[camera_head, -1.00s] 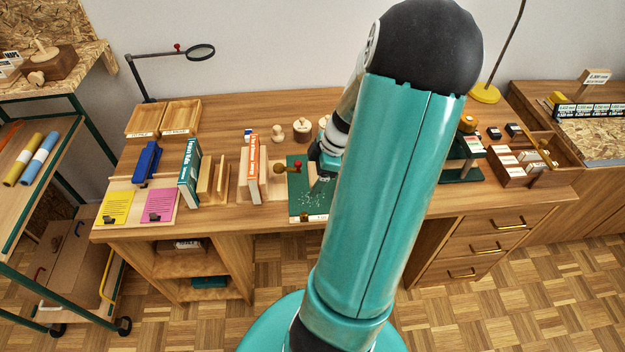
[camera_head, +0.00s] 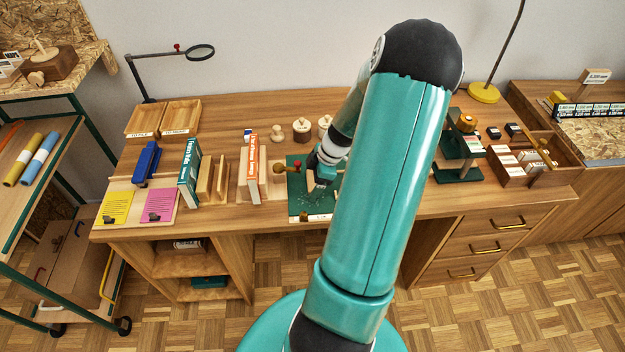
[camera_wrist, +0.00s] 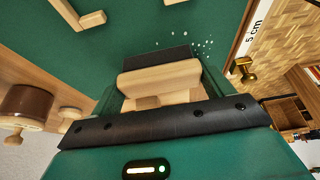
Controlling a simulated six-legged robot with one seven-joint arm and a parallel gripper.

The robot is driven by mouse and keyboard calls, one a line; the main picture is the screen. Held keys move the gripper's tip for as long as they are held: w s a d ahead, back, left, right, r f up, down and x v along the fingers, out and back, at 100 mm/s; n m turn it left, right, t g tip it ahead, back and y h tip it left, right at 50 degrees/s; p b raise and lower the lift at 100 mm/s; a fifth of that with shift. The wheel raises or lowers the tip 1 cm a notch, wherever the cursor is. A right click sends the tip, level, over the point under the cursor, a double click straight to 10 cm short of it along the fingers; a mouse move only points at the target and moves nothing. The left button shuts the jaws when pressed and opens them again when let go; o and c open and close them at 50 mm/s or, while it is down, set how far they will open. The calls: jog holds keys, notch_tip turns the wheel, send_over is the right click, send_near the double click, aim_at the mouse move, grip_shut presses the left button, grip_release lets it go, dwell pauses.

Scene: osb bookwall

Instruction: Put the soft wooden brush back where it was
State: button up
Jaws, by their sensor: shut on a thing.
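My gripper (camera_wrist: 160,92) is shut on the soft wooden brush (camera_wrist: 160,78), whose pale wooden body sits between the green fingers in the wrist view. A dark strip (camera_wrist: 155,58) lies along its far side; I cannot tell whether this is the bristles. Behind the brush is the green mat (camera_wrist: 130,30), with white specks near the brush's right end. In the head view my gripper (camera_head: 321,180) is low over the green mat (camera_head: 298,203) on the desk. The brush is hard to make out there. I cannot tell whether the brush touches the mat.
Pale wooden pieces (camera_wrist: 80,15) stand on the mat. A brass clamp (camera_wrist: 243,70) is at its edge. Upright books (camera_head: 252,168) stand left of the mat, with wooden knobbed pieces (camera_head: 301,128) behind. A green stand (camera_head: 460,170) and a compartment box (camera_head: 515,165) are to the right.

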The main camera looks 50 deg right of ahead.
jog(key=o, duration=1)
jog(key=v, duration=1.2)
jog(key=w+a+r+m+h, duration=0.1)
jog(key=w+a+r, duration=0.25)
jog(key=a, duration=0.35)
jog(key=w+a+r+m+g+h, duration=0.1)
jog(key=w+a+r, duration=0.1)
jog(key=a+r, duration=0.35)
jog(key=w+a+r+m+h, duration=0.1)
jog(key=w+a+r, duration=0.15)
jog(key=a, duration=0.45)
jog(key=s+a+r+m+t, duration=0.1)
jog(key=s+a+r+m, duration=0.1)
jog(key=a, duration=0.7)
jog(key=s+a+r+m+t, duration=0.2)
jog(key=s+a+r, duration=0.3)
jog(key=a, duration=0.5)
jog(key=shift+s+a+r+m, duration=0.2)
jog(key=shift+a+r+m, duration=0.05)
jog(key=shift+r+m, duration=0.4)
